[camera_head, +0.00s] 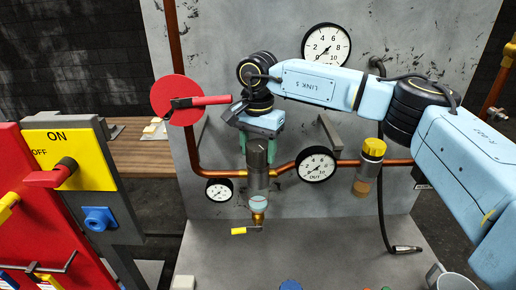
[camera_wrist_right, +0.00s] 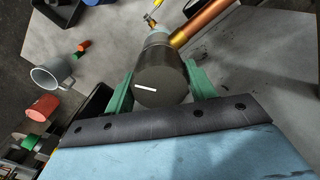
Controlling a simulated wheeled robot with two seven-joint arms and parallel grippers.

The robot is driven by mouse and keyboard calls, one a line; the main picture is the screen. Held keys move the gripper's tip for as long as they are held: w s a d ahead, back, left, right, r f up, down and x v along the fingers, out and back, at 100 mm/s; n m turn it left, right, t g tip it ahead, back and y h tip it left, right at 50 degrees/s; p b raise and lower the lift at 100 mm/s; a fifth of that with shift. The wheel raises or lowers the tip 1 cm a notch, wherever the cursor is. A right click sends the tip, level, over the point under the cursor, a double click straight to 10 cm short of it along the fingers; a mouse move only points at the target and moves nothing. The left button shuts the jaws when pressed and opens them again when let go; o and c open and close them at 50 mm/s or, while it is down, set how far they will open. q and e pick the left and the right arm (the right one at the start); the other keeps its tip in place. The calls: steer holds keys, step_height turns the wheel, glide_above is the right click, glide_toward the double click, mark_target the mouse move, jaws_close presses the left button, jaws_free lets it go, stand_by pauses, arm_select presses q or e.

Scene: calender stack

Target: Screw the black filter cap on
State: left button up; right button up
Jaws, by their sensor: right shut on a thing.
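The dark grey-black filter cap (camera_head: 257,156) stands upright at the filter on the copper pipe line, above a metal body (camera_head: 258,182) and a clear bowl (camera_head: 258,204). My right gripper (camera_head: 257,160) comes down from above and is shut on the cap, with green fingers on its two sides. In the right wrist view the cap (camera_wrist_right: 161,78) fills the space between the green fingers (camera_wrist_right: 160,88), and a short white mark shows on its top. The cap looks in line with the filter body; whether the threads are engaged is hidden. My left gripper is not in view.
Copper pipe (camera_head: 225,174) and gauges (camera_head: 317,164) flank the filter. A yellow-handled valve (camera_head: 240,231) hangs below it. A red disc with a lever (camera_head: 177,98) is left of my gripper. A yellow-capped fitting (camera_head: 373,150) stands right. A grey mug (camera_wrist_right: 51,75) shows in the wrist view.

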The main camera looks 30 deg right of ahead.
steer(key=shift+m, duration=0.7)
steer(key=shift+m, duration=1.1)
steer(key=shift+m, duration=0.8)
steer(key=shift+r, duration=0.1)
steer(key=shift+m, duration=0.3)
steer(key=shift+m, duration=1)
